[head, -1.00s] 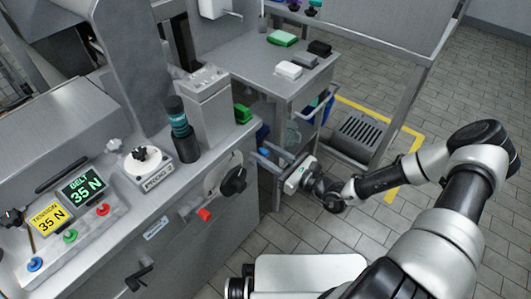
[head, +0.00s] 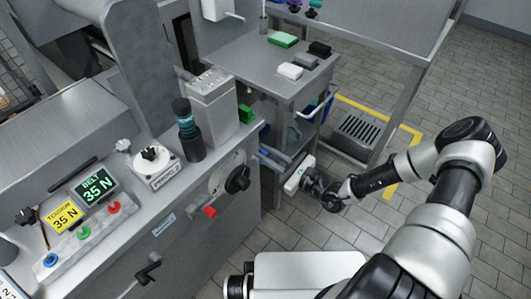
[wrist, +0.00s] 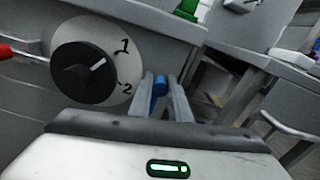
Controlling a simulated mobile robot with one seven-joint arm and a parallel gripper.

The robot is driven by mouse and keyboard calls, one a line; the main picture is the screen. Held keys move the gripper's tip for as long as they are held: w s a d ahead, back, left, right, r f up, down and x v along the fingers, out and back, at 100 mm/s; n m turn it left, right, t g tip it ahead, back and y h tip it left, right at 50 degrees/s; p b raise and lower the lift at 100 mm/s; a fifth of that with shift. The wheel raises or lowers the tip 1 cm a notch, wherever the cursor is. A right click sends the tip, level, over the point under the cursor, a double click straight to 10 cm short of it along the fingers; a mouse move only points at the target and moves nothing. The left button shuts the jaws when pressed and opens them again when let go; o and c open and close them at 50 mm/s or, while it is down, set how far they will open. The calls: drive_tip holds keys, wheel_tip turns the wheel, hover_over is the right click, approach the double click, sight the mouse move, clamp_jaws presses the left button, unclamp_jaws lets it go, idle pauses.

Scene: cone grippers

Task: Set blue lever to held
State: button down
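A slim blue rounded piece (wrist: 159,86), which looks like the blue lever's handle, shows between the two fingers of my gripper (wrist: 162,92) in the wrist view. The fingers stand apart on either side of it; I cannot tell whether they touch it. In the head view my gripper (head: 274,159) is at the right end of the machine, low beside its corner. The lever is not clear there, and its base and any position marks are hidden.
A black rotary knob (head: 237,179) on a white dial marked 1 and 2 is just left of my gripper. A red handle (head: 209,211) is further left. A grey table (head: 252,57) stands behind. Tiled floor (head: 330,228) is open in front.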

drive_tip(key=c, duration=1.6)
unclamp_jaws()
drive_tip(key=shift+c, duration=0.2)
drive_tip(key=p+v, duration=0.2)
drive_tip(key=v, duration=1.5)
drive_tip(key=shift+s, duration=0.25)
drive_tip(key=shift+d+f, duration=0.1)
drive_tip(key=shift+d, duration=0.05)
